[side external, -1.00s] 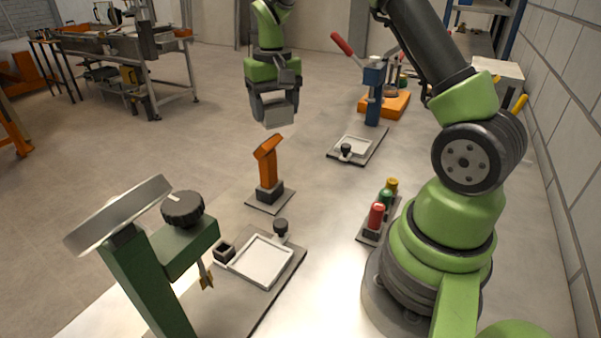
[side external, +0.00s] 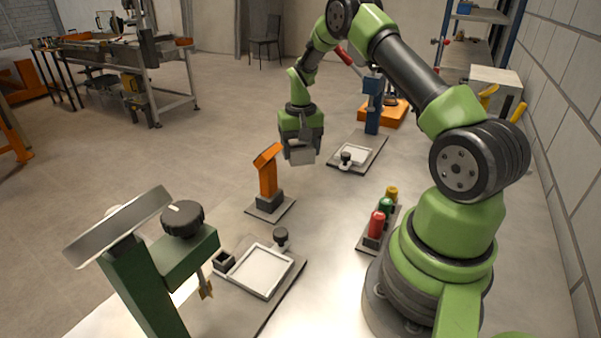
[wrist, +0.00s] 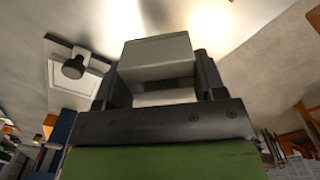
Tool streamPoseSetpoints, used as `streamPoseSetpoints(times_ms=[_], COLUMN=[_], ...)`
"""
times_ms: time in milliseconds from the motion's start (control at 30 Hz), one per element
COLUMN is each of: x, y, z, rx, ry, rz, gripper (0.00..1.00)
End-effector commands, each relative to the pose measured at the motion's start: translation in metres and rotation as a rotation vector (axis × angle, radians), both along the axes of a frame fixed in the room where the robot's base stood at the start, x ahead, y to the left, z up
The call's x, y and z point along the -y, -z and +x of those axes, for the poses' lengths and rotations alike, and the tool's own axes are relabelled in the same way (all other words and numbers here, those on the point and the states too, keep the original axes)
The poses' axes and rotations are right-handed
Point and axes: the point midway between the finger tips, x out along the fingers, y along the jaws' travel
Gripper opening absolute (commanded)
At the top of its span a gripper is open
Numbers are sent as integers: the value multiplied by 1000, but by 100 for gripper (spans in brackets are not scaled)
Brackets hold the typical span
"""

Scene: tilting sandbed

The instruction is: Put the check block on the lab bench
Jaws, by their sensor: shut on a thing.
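The check block is a plain light grey block (side external: 301,155) held between the fingers of my gripper (side external: 299,146). In the wrist view the grey block (wrist: 156,58) fills the space between the two dark fingers. My gripper is shut on it and points down, above the far part of the pale lab bench (side external: 330,225). The block looks clear of the bench, but its exact height is hard to tell. It hangs between the orange angled stand and the far white tray in the side view.
An orange stand (side external: 268,178) is left of the block. A white tray with a black knob (side external: 351,157) lies to its right, before a blue press (side external: 373,105). Red, green and yellow bottles (side external: 383,212) stand near my base. A second tray (side external: 259,271) and green post (side external: 150,285) are nearer.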

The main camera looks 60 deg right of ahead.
Motion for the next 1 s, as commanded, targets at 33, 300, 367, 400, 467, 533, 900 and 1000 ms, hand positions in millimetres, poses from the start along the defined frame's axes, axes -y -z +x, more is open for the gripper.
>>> streamPoseSetpoints(times_ms=[33, 300, 367, 400, 467, 533, 900, 1000], x=[0, 0, 0, 0, 0, 0, 0, 0], y=[8, 42, 50, 54, 58, 59, 61, 61], z=[0, 0, 0, 0, 0, 0, 0, 0], rx=[-1, -1, -1, 0, 1, 1, 1, 1], ry=[0, 0, 0, -1, -1, -1, -1, -1], rz=[1, 1, 1, 0, -1, -1, -1, -1], gripper=[31, 31, 31, 31, 31, 31, 78, 89])
